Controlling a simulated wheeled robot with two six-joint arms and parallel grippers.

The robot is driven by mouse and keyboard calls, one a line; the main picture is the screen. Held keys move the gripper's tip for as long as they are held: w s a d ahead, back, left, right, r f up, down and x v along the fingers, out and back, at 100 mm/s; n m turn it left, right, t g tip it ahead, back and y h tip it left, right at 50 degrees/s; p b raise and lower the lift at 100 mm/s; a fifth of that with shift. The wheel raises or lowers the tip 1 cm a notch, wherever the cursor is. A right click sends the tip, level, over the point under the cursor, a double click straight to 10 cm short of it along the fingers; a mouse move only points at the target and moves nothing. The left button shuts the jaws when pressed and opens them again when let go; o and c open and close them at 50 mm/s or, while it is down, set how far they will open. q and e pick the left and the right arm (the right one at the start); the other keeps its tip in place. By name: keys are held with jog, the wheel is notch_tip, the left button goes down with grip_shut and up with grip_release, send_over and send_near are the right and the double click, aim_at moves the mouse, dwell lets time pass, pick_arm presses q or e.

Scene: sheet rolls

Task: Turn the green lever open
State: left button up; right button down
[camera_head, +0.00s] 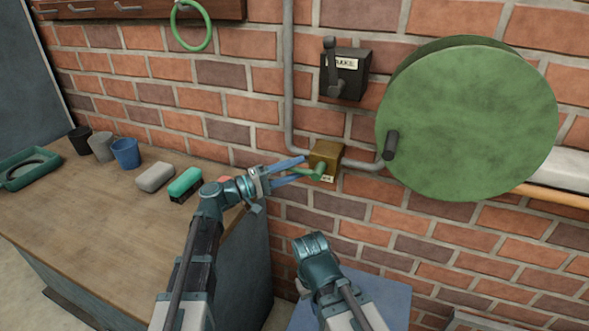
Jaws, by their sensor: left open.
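The green lever (311,174) sticks out to the left from a small brass-coloured box (325,153) on the brick wall, with a pale label under it. My left gripper (301,168) is at the lever, with its two blue fingers apart. The lever's free end lies between or just behind the fingers; I cannot tell whether they touch it. My right arm shows at the lower middle, below the box, but its gripper fingers do not show.
A big green round drum (470,120) with a dark handle is right of the lever. A black labelled switch box (346,75) is above it. A wooden bench (100,215) holds cups, a tray and brushes. A green ring (208,38) hangs from a rack.

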pick_arm(q)
grip_shut()
dwell(1.4)
